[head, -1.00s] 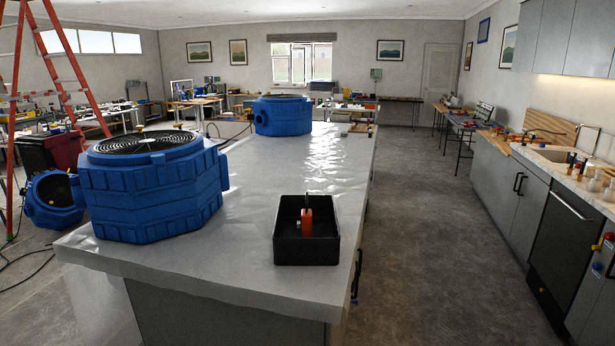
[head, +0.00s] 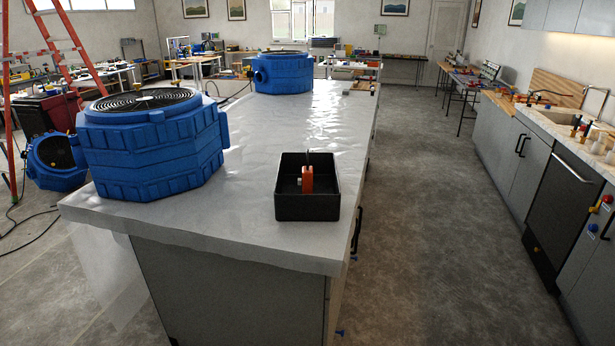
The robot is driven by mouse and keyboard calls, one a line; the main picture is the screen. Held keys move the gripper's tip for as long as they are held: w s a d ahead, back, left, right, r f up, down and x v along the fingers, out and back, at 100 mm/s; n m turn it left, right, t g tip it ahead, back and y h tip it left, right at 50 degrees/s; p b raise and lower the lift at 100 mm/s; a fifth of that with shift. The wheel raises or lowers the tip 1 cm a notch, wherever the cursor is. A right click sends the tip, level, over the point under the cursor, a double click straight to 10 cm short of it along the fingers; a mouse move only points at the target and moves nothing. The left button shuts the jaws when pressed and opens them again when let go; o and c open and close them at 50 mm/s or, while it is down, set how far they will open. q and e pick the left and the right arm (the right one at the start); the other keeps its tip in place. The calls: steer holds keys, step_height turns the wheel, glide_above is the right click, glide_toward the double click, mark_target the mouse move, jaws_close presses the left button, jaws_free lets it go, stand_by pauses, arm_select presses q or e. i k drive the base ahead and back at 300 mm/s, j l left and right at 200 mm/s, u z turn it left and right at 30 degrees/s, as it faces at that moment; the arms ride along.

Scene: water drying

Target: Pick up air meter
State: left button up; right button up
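A small orange and black device, which looks like the air meter (head: 308,179), stands upright inside a black open box (head: 307,213). A thin dark part sticks up from its top. The box sits near the front right corner of a long island counter covered in clear plastic sheeting (head: 240,238). The box walls hide the lower part of the device. Neither of my grippers shows in the head view.
A large blue air mover (head: 152,155) stands left of the box, another (head: 283,75) at the counter's far end, and a third (head: 56,162) on the floor at left. A red ladder (head: 72,45) stands at left. The floor (head: 415,200) right of the island is clear.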

mark_target(306, 170)
steer(key=i, duration=0.3)
steer(key=i+l+u, duration=0.25)
steer(key=i+l, duration=0.15)
steer(key=l, duration=0.2)
steer(key=i+l+u, duration=0.15)
steer(key=l, duration=0.2)
steer(key=i+l+u, duration=0.1)
steer(key=l, duration=0.25)
steer(key=i+j, duration=0.05)
steer(key=i, duration=0.05)
